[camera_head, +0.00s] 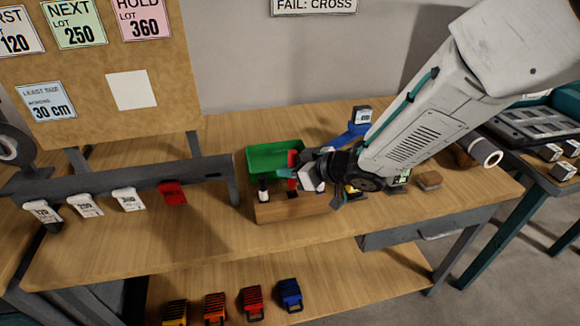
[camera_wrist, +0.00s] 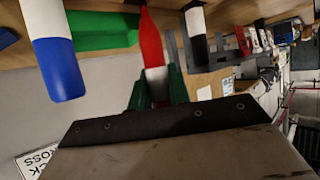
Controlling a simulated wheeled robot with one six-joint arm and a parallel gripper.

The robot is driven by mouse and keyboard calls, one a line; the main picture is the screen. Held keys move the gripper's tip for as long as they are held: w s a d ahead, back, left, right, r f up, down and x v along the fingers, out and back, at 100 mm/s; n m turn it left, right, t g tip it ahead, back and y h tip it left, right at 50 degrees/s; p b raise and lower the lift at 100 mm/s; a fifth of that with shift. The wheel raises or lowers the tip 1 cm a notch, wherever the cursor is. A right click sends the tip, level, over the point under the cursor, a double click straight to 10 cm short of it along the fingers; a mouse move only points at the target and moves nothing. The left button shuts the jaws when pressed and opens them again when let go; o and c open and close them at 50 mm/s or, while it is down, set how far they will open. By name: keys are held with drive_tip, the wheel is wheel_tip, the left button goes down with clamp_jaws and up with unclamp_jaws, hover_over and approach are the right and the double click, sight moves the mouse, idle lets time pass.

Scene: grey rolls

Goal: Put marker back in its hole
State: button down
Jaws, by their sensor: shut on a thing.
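A red marker with a white band (camera_wrist: 152,50) stands between the green fingers of my gripper (camera_wrist: 158,88), which is shut on it. In the head view the red marker (camera_head: 292,171) is roughly upright over the wooden block (camera_head: 285,211), with my gripper (camera_head: 300,163) at its upper part. I cannot tell whether its lower end is inside a hole or just above it. A black-and-white marker (camera_head: 263,191) stands in the block to the left; it also shows in the wrist view (camera_wrist: 197,38). A blue-and-white marker (camera_wrist: 58,68) stands on the other side, mostly hidden by my gripper in the head view.
A green bin (camera_head: 256,160) sits right behind the block. A blue holder (camera_head: 352,132) stands behind my arm. A rail with tags (camera_head: 130,183) and a board (camera_head: 110,120) are at the left. The table front (camera_head: 160,240) is clear.

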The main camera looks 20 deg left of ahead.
drive_tip(key=shift+f, duration=0.75)
drive_tip(key=shift+r, duration=0.1)
drive_tip(key=shift+r, duration=0.65)
idle(0.6)
drive_tip(key=shift+f, duration=0.7)
drive_tip(key=c, duration=1.2)
unclamp_jaws()
drive_tip(key=shift+f, duration=0.1)
drive_tip(key=shift+c, duration=0.2)
drive_tip(key=v, duration=0.8)
